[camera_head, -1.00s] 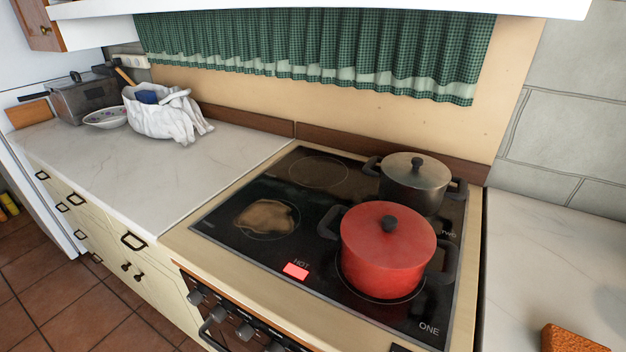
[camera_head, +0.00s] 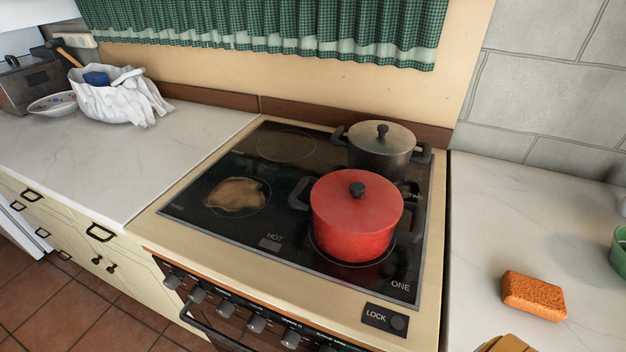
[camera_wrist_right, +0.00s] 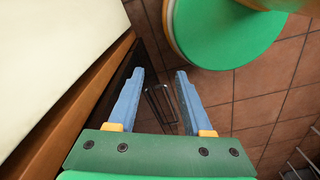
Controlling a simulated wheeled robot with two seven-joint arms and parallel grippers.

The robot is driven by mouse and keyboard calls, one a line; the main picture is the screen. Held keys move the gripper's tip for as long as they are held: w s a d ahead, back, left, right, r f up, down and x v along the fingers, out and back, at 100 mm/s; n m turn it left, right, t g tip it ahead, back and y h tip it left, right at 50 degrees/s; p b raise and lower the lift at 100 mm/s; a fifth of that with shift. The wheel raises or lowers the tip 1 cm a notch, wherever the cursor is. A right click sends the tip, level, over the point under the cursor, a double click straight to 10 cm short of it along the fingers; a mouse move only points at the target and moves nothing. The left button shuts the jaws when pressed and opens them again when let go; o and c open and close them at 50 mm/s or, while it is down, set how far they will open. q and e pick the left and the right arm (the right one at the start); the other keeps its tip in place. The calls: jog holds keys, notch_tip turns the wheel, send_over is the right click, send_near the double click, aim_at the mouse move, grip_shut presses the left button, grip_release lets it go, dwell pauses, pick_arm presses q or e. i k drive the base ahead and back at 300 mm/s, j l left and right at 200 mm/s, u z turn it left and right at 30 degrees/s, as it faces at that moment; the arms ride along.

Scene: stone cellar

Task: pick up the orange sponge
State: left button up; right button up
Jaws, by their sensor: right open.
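The orange sponge (camera_head: 534,296) lies flat on the pale marble worktop to the right of the stove in the head view, fully in sight. My right gripper (camera_wrist_right: 162,73) shows only in the right wrist view. Its two blue fingers are apart with nothing between them. They are over the tiled floor beside a wood-edged front, away from the sponge, which is not in the wrist view. My left gripper is in neither view.
The stove (camera_head: 255,222) carries a red pot (camera_head: 355,220) and a dark pot (camera_head: 381,150), left of the sponge. A green container (camera_head: 619,252) stands at the right edge. A brownish object (camera_head: 507,345) is cut off at the bottom. The worktop (camera_head: 520,215) behind the sponge is clear.

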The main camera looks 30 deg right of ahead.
aim_at(537, 297)
jog(key=z, duration=2.6)
jog(key=l+u, duration=0.1)
jog(key=l, duration=0.3)
jog(key=k, duration=0.05)
